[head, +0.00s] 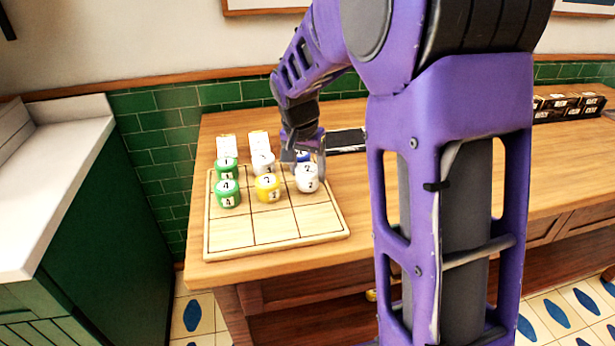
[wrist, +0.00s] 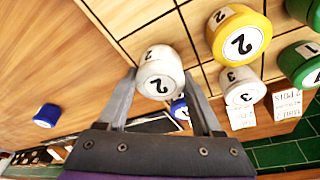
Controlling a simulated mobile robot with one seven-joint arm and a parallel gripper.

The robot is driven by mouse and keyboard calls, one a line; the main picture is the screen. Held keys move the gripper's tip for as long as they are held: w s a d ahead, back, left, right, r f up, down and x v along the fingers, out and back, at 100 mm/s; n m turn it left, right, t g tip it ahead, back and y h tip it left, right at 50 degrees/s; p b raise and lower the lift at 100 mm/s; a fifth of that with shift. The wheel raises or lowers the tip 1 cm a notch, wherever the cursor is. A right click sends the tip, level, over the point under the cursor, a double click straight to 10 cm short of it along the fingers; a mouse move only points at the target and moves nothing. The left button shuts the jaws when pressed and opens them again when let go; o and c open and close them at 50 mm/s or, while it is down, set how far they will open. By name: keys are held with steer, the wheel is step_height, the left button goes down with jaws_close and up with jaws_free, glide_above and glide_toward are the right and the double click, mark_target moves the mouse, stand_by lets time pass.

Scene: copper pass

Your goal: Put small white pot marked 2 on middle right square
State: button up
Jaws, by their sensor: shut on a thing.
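The small white pot marked 2 (head: 307,180) is at the middle right square of the wooden grid board (head: 231,249). It looks upright, but I cannot tell whether it rests on the board or hangs just above it. In the wrist view the white pot (wrist: 158,78) is between the fingertips of my gripper (wrist: 160,80), which is shut on it. In the head view my gripper (head: 304,166) comes down from behind the pot.
A yellow pot marked 2 (head: 267,187) stands left of the white pot, with a green pot (head: 227,194) beyond. Behind are a green pot (head: 226,168), a white pot marked 3 (head: 263,163) and a blue pot (wrist: 180,109). Another blue pot (wrist: 46,115) is off the board. The front row is clear.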

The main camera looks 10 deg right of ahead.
steer(key=shift+f, duration=0.6)
steer(key=shift+f, duration=0.25)
steer(key=o, duration=1.5)
steer(key=shift+r, duration=0.1)
steer(key=shift+r, duration=0.1)
steer(key=shift+r, duration=0.3)
steer(key=p+v, duration=0.2)
steer(key=v, duration=0.9)
steer(key=shift+s+a+r, duration=0.15)
steer(key=shift+s+r, duration=0.05)
